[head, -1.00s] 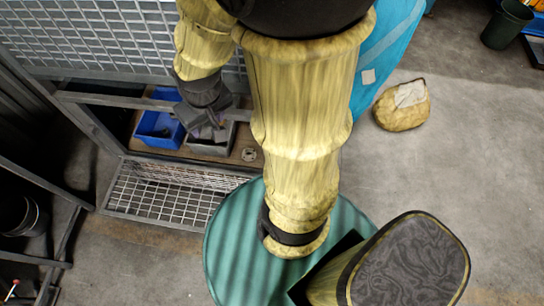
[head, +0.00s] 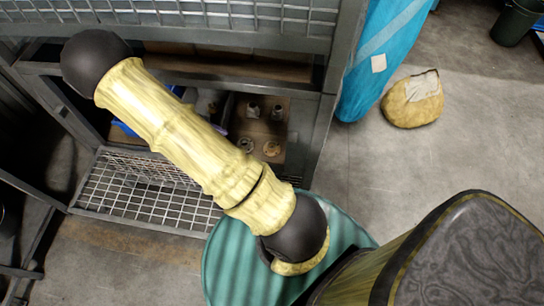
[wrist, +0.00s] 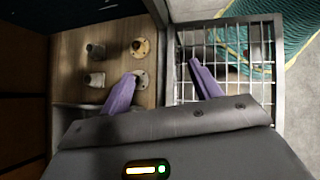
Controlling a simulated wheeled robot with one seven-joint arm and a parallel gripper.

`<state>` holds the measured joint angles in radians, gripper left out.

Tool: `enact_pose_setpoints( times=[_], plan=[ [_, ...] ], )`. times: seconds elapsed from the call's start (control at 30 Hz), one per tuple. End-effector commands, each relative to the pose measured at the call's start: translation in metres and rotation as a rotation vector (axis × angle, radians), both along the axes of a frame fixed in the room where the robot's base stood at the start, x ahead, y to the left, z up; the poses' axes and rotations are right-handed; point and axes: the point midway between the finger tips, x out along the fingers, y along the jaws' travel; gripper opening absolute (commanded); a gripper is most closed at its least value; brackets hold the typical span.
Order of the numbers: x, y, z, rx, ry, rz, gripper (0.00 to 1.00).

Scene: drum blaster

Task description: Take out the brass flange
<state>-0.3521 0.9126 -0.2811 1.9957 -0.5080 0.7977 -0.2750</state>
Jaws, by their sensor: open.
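The brass flange (wrist: 140,47), a small round tan disc with a central hub, lies on a wooden board (wrist: 120,28) near its edge in the wrist view. In the head view it appears on the right of the front pair (head: 271,148). A grey flange (wrist: 140,78) lies beside it, partly overlapped by a finger. My gripper (wrist: 163,70) is open and empty, its two purple fingers spread, one over the board by the grey flange and one over the wire mesh. In the head view it is mostly hidden behind my arm.
Two upright fittings (wrist: 95,50) (wrist: 95,80) stand farther in on the board. A wire-mesh shelf (head: 140,190) is at the front. Metal frame posts (head: 325,130) and a top rail bound the opening. A blue bin (head: 124,128) is mostly hidden by my arm.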

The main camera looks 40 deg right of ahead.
Motion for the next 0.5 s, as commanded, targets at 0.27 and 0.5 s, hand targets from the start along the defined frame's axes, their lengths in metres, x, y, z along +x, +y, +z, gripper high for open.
enact_pose_setpoints(
  times=[0.27,0.5],
  plan=[
    [0.024,-0.025,-0.122,-0.253,0.248,0.268,0.63],
    [0.033,-0.032,-0.143,-0.341,0.323,0.352,0.63]
  ],
)
